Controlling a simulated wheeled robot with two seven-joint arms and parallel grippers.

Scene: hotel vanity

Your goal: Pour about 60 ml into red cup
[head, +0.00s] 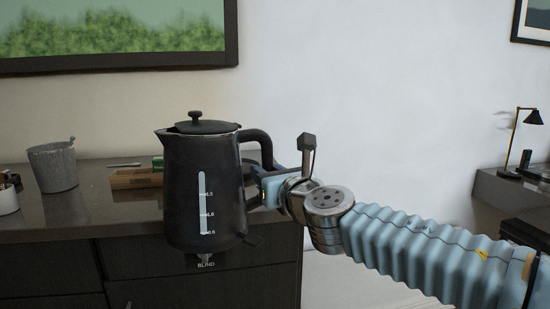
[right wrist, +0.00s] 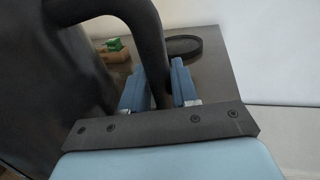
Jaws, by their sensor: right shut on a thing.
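A black kettle (head: 200,215) with a lid and a pale level window stands upright in the middle of the head view. Its lower part overlaps the counter's front face, so it appears held up off the top. My right gripper (head: 268,185) is shut on the kettle's handle. In the right wrist view, the fingers of my right gripper (right wrist: 160,85) are on either side of the black handle (right wrist: 150,40), with the dark kettle body (right wrist: 50,80) at the left. I see no red cup in either view. My left gripper is not in view.
A dark counter (head: 100,215) carries a grey bucket (head: 53,168), a wooden box (head: 135,178) with a green item, and a metal cup (head: 8,197) at the left edge. A dark round base (right wrist: 184,47) lies on the counter. A desk lamp (head: 530,117) stands far right.

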